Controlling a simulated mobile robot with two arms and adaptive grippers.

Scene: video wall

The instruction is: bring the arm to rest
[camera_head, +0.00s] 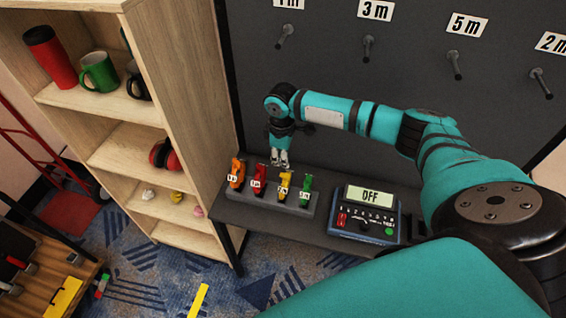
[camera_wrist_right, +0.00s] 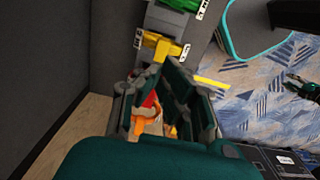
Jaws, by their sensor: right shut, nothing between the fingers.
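My right arm reaches in from the right in the head view. Its gripper (camera_head: 279,160) points down, shut and empty, just above and behind the grey rack (camera_head: 265,204). The rack holds an orange (camera_head: 237,172), a red (camera_head: 258,179), a yellow (camera_head: 284,185) and a green (camera_head: 306,188) labelled piece. In the wrist view the gripper fingers (camera_wrist_right: 168,100) hide part of the orange piece (camera_wrist_right: 150,130); yellow (camera_wrist_right: 160,47) and green (camera_wrist_right: 178,5) pieces show beyond. My left gripper is not in view.
A blue device (camera_head: 366,214) reading OFF stands on the dark shelf (camera_head: 345,172), right of the rack. Pegs with length labels stick out of the grey wall (camera_head: 330,65). A wooden shelf unit (camera_head: 185,60) with mugs stands close on the left. A yellow strip (camera_head: 198,300) lies on the carpet.

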